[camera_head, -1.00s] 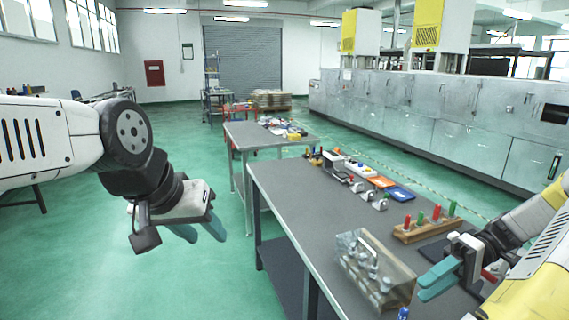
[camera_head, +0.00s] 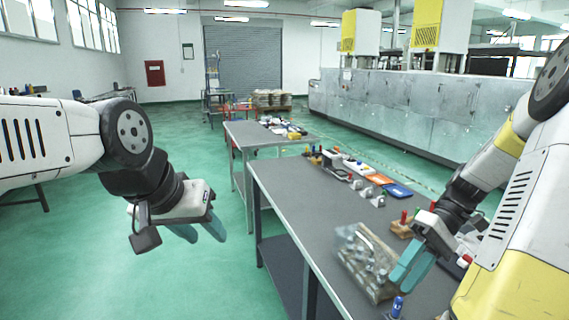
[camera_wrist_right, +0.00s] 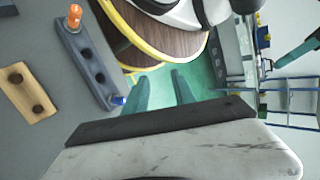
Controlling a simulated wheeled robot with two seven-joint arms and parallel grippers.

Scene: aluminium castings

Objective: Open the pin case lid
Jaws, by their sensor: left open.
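The pin case (camera_head: 352,250) is a clear box with several metal pins inside. It stands on the near end of the grey table in the head view, and its lid looks closed. My right gripper (camera_head: 402,280) is over the case's right side, fingers pointing down and left. I cannot tell whether it touches the case. In the right wrist view its two teal fingers (camera_wrist_right: 160,78) stand apart with nothing between them, and the case is not visible there. My left gripper (camera_head: 206,238) is open and empty over the floor, left of the table.
A wooden rack (camera_head: 401,228) with coloured pins is partly hidden behind my right gripper. A dark block (camera_wrist_right: 90,66) and a wooden block (camera_wrist_right: 28,92) show in the right wrist view. A blue pin (camera_head: 397,306) stands near the front. The table's left side (camera_head: 290,205) is clear.

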